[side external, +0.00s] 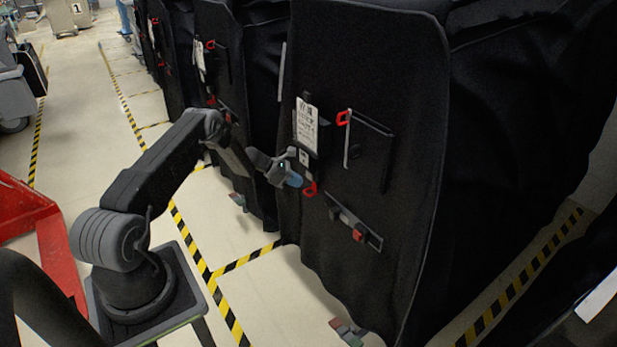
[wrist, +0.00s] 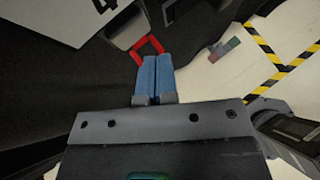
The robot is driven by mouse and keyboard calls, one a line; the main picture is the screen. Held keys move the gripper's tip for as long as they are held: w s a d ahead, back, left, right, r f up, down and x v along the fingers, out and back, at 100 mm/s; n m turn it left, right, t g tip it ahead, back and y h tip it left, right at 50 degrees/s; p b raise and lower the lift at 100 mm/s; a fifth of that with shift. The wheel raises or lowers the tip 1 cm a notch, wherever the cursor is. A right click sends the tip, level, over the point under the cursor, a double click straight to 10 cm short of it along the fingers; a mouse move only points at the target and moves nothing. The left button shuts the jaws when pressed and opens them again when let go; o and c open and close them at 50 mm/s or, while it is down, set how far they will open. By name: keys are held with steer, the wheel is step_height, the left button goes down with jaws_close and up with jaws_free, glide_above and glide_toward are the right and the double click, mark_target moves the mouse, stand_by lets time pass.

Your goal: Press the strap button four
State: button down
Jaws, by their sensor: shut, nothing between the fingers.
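My gripper (side external: 294,180) is shut and empty, its two blue fingers side by side. It is at the front of a black covered cart (side external: 415,110). Its tips are close to a red strap piece (side external: 310,189) on the cover. The wrist view shows the same red piece (wrist: 149,46) as an angular loop just beyond the fingertips (wrist: 155,60). I cannot tell whether they touch. A white card (wrist: 55,18) with part of a dark mark, perhaps a 4, is at the upper left there. No button labelled four is readable.
More red strap pieces sit on this cover, one upper right (side external: 343,118) and one lower right (side external: 358,235). A paper sheet (side external: 307,124) hangs above my gripper. Another covered cart (side external: 222,60) stands to the left. Striped tape (side external: 245,259) marks the open floor.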

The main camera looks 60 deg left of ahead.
steer(key=s, duration=0.4)
steer(key=shift+s, duration=0.2)
steer(key=shift+r, duration=0.1)
